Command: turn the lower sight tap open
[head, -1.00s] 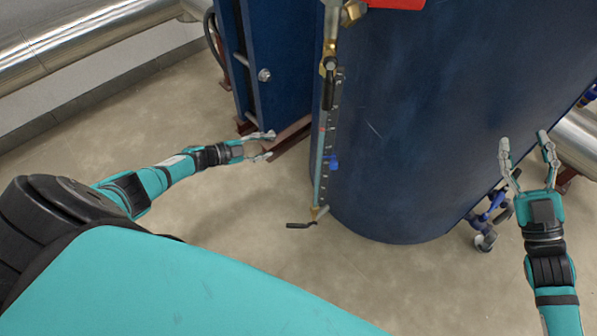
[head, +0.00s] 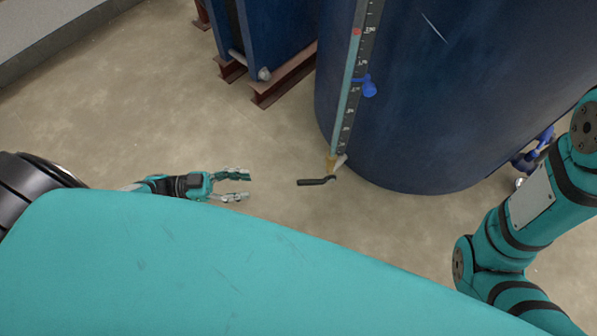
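The lower sight tap (head: 331,165) is a small brass fitting at the bottom end of the sight gauge (head: 349,92). Its black lever handle (head: 314,182) points left, roughly level in the picture. The gauge is a tube with a dark marked scale, on the left side of the blue tank (head: 440,90). My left gripper (head: 249,186) is open and empty, left of the lever with a clear gap between them. My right arm shows at the right edge, but its gripper is not in view.
A blue valve handle (head: 369,87) sits on the gauge above the tap. A blue frame on brown feet (head: 284,77) stands behind to the left. Blue pipe fittings (head: 533,152) are low at the tank's right. The floor around the lever is clear.

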